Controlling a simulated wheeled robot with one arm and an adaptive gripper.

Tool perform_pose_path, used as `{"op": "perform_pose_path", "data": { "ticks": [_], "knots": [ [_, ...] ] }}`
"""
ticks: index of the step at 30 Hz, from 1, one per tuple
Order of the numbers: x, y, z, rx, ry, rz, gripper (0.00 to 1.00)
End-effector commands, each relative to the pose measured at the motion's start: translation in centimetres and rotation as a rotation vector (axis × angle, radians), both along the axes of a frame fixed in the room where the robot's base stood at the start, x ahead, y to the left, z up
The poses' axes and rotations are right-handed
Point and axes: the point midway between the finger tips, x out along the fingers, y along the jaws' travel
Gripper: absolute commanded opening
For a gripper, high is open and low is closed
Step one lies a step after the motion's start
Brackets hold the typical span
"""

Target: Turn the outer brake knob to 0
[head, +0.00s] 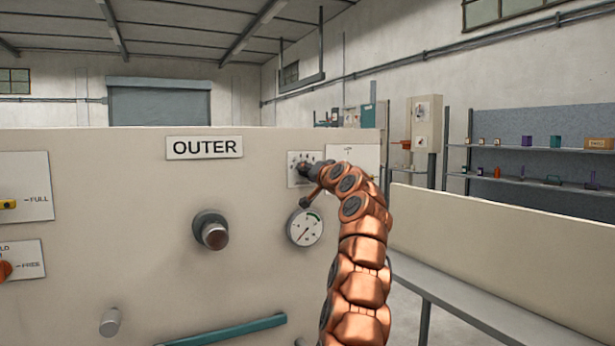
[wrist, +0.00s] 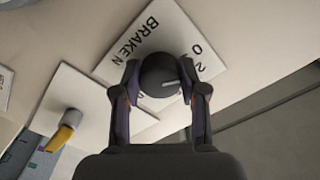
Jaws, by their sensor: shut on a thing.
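The brake knob (wrist: 160,75) is a dark round knob on a white plate (wrist: 160,30) marked BRAKE N, with a 0 and a 2 visible at its right. A pale mark on the knob points to the right in the wrist view, below the 0 and 2. The other figures are hidden. My gripper (wrist: 160,82) is shut on the knob, one finger on each side. In the head view my gripper (head: 309,171) reaches the small dial plate (head: 293,157) to the right of the OUTER sign (head: 204,147); it covers most of the knob there.
A round gauge (head: 305,227) sits just below my gripper. A large dark knob (head: 211,231) sticks out of the panel to the left. A yellow handle (wrist: 66,136) on a neighbouring plate shows in the wrist view. A low beige wall (head: 490,250) stands to the right.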

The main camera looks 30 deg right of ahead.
Motion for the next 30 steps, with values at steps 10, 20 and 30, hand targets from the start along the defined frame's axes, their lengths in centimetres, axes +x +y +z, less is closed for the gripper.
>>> {"op": "perform_pose_path", "data": {
  "ticks": [10, 20, 30],
  "knots": [
    [0.04, -0.13, -0.23, -0.177, 0.018, -0.002, 0.07],
    [0.03, -0.08, -0.18, -0.225, 0.021, 0.001, 0.07],
    [0.03, -0.08, -0.15, -0.226, 0.022, 0.001, 0.44]
  ]
}}
